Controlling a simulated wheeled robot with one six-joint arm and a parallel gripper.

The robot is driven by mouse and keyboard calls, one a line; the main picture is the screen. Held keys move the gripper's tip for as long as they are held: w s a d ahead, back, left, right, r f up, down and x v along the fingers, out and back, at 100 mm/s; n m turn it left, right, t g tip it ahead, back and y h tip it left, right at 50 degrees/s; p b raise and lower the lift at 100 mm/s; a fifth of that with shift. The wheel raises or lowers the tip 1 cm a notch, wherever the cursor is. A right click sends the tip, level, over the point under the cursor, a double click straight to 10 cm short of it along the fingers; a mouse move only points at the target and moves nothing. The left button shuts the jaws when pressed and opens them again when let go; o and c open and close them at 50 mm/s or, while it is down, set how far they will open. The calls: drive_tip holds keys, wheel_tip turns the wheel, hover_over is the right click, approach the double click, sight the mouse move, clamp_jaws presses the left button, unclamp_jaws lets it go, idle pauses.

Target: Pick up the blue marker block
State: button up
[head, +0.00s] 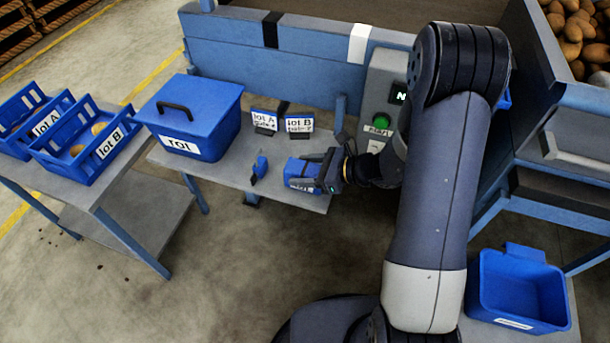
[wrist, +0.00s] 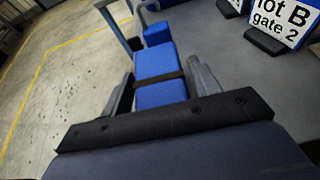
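The blue marker block (head: 301,172) lies low over the right end of the grey side table in the head view. In the wrist view the block (wrist: 158,66) shows as a blue box with a dark band across it. My gripper (head: 318,172) reaches in from the right, and its grey fingers (wrist: 162,88) stand on both sides of the block. The fingers are very close to its sides; whether they press on it I cannot tell. A smaller blue object (head: 260,167) stands just left of the block, and shows beyond it in the wrist view (wrist: 157,33).
Lot A (head: 265,121) and lot B (head: 299,125) signs stand behind the block. A lidded blue box (head: 196,127) stands to the left, with two blue crates (head: 68,156) farther left. A green button (head: 381,120) is on the machine. An empty blue bin (head: 518,300) sits lower right.

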drive_tip(key=c, duration=0.9)
drive_tip(key=shift+c, duration=0.2)
drive_tip(key=shift+r, duration=0.15)
